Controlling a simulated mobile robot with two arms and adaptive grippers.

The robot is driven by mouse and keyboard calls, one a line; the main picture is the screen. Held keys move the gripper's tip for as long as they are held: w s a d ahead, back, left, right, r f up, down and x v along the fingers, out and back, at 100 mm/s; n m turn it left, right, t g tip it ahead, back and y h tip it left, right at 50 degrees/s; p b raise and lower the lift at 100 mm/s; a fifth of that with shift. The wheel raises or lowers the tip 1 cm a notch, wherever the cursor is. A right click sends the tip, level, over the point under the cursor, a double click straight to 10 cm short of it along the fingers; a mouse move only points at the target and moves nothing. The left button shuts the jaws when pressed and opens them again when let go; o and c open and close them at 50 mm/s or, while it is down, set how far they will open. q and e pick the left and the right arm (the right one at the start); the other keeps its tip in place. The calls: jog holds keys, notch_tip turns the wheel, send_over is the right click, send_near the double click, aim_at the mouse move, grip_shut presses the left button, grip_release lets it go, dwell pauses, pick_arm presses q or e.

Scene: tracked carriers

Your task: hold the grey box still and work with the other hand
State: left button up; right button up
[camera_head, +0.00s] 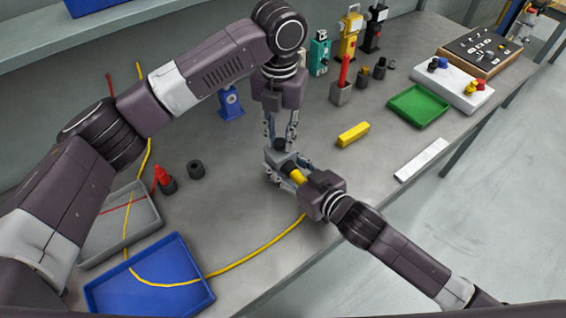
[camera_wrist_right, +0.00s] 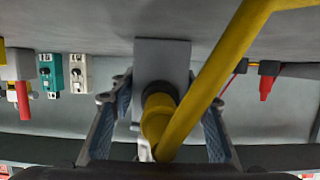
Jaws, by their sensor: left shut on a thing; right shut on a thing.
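The small grey box (camera_head: 278,158) stands on the bench near the middle; it also shows in the right wrist view (camera_wrist_right: 163,62). My left gripper (camera_head: 280,143) reaches down from above and is shut on the box at its dark round top. My right gripper (camera_head: 292,178) comes from the lower right and is shut on a yellow plug (camera_head: 297,176). In the right wrist view the plug (camera_wrist_right: 157,118) lies between the fingers and meets a dark round opening in the box. How deep it sits is hidden. A yellow cable (camera_head: 255,254) bends away from it.
A blue tray (camera_head: 208,291) and a grey tray (camera_head: 152,229) lie lower left, with the cable across them. A yellow block (camera_head: 353,134), a green tray (camera_head: 419,104) and a white bar (camera_head: 421,160) lie to the right. A dark cylinder (camera_head: 196,169) stands left.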

jog(key=shift+f, duration=0.1)
pick_arm(q)
jog(key=o, duration=1)
jog(key=shift+c, duration=0.2)
